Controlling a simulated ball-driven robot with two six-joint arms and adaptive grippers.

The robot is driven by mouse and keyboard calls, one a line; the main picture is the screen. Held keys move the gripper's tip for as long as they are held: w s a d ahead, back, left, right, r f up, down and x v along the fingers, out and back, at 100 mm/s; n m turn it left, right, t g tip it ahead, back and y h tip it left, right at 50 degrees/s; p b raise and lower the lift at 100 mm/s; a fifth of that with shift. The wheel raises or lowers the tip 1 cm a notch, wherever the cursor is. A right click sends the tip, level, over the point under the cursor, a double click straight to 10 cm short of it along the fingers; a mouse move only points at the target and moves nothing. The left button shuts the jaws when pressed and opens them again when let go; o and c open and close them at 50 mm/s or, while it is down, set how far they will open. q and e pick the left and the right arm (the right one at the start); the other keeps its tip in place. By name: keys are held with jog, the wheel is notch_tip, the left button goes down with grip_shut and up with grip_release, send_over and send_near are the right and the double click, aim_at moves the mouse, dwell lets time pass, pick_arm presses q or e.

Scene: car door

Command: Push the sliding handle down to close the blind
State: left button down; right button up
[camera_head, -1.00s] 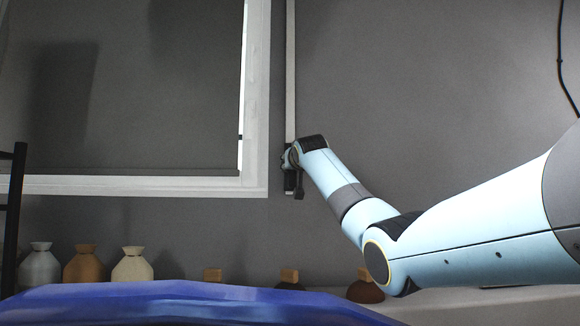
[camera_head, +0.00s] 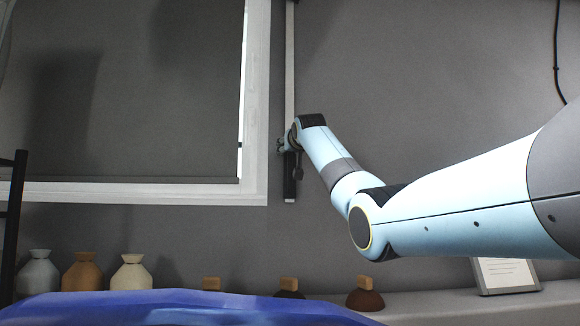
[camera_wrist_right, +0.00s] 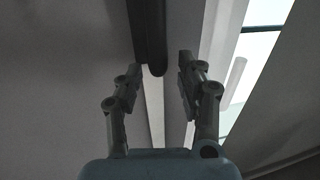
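The grey blind (camera_head: 130,110) hangs over the window in the head view, its lower bar just above the bottom of the white frame. The dark sliding handle (camera_head: 289,178) is at the lower end of the pale vertical rail (camera_head: 290,60), right of the window. My right gripper (camera_head: 284,144) is at the rail, just above most of the handle. In the right wrist view, my right gripper (camera_wrist_right: 159,64) is open, with fingers either side of the rail (camera_wrist_right: 154,105). My left gripper is out of view.
The white window frame (camera_head: 256,100) is close left of the rail. Several vases, including a cream one (camera_head: 131,273), and small brown items stand on the ledge below. A framed sheet (camera_head: 505,275) stands at lower right. Blue bodywork (camera_head: 180,308) crosses the bottom foreground.

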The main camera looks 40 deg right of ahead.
jog(key=shift+r, duration=1.6)
